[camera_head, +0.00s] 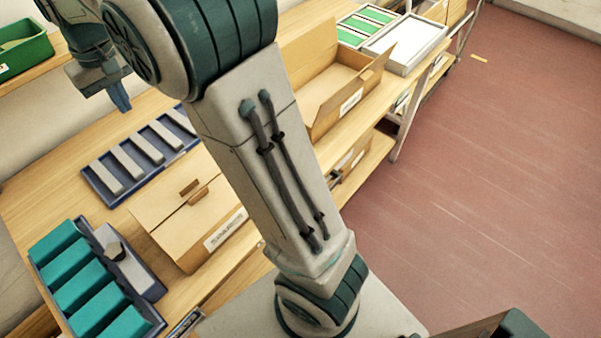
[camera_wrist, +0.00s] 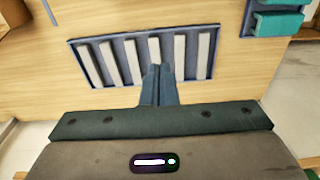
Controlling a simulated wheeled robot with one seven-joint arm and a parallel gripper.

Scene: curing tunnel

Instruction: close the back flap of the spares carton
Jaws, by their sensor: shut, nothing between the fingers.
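An open cardboard carton (camera_head: 322,118) stands on the shelf at upper centre in the head view. Its label is too small to read, so I cannot tell for sure that it is the spares carton. A panel (camera_head: 305,48) rises at its back and a flap stands out at its right; my arm hides its left part. A second carton (camera_head: 176,238), with its top closed, sits nearer, partly behind my arm. My gripper (camera_head: 123,106) is shut and empty at upper left, well apart from both cartons. In the wrist view its fingers (camera_wrist: 156,70) point toward a tray of grey bars.
The blue tray of grey bars (camera_head: 97,187) lies on the wooden bench behind the closed carton. A tray of teal blocks (camera_head: 154,316) is at lower left. A green bin (camera_head: 46,46) is at upper left. A white-rimmed tray (camera_head: 437,38) stands beyond the open carton.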

